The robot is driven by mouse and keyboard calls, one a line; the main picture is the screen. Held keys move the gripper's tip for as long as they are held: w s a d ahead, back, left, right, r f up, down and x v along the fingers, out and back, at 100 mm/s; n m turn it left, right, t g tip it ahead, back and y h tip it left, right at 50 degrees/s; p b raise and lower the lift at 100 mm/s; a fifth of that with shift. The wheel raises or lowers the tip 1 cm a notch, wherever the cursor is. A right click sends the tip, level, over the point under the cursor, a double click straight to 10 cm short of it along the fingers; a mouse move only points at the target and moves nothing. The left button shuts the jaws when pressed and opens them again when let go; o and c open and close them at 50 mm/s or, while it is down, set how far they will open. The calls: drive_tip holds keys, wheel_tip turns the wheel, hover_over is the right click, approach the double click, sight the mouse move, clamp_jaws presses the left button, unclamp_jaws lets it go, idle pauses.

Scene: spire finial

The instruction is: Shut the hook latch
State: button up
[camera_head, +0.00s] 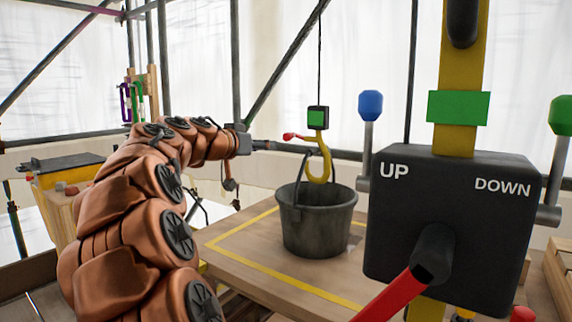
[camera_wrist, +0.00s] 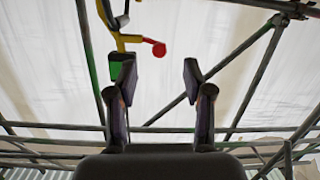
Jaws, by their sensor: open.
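The yellow hook (camera_head: 318,162) hangs from a black and green block (camera_head: 318,118) on a cable, above the bucket. Its red-tipped latch (camera_head: 290,136) sticks out to the left from the hook's upper part, away from the hook tip. In the wrist view the hook (camera_wrist: 114,18) is at the top left, and the red latch end (camera_wrist: 155,47) lies beyond the fingertips, apart from them. My gripper (camera_wrist: 158,75) is open and empty. In the head view my gripper (camera_head: 268,145) is just left of the hook and slightly below the latch; its fingers are small there.
A dark bucket (camera_head: 318,228) stands under the hook on a wooden platform (camera_head: 235,250) with yellow lines. A black UP/DOWN control box (camera_head: 450,230) with levers fills the right foreground. Scaffold poles cross behind. Coloured hooks (camera_head: 135,98) hang on a wooden rack at left.

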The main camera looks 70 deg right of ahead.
drive_tip(key=m+g+h+b, duration=0.1)
drive_tip(key=h+b, duration=0.1)
drive_tip(key=b, duration=0.1)
approach(285, 138)
drive_tip(key=w+x, duration=0.1)
drive_tip(key=x, duration=0.2)
drive_tip(key=shift+s+x, duration=0.2)
drive_tip(key=shift+x, duration=1.05)
drive_tip(key=shift+s+x, duration=0.15)
drive_tip(key=shift+x, duration=1.1)
drive_tip(key=shift+s+x, duration=0.2)
drive_tip(key=shift+x, duration=1.05)
drive_tip(key=shift+a, duration=0.1)
drive_tip(key=shift+c, duration=0.3)
clamp_jaws()
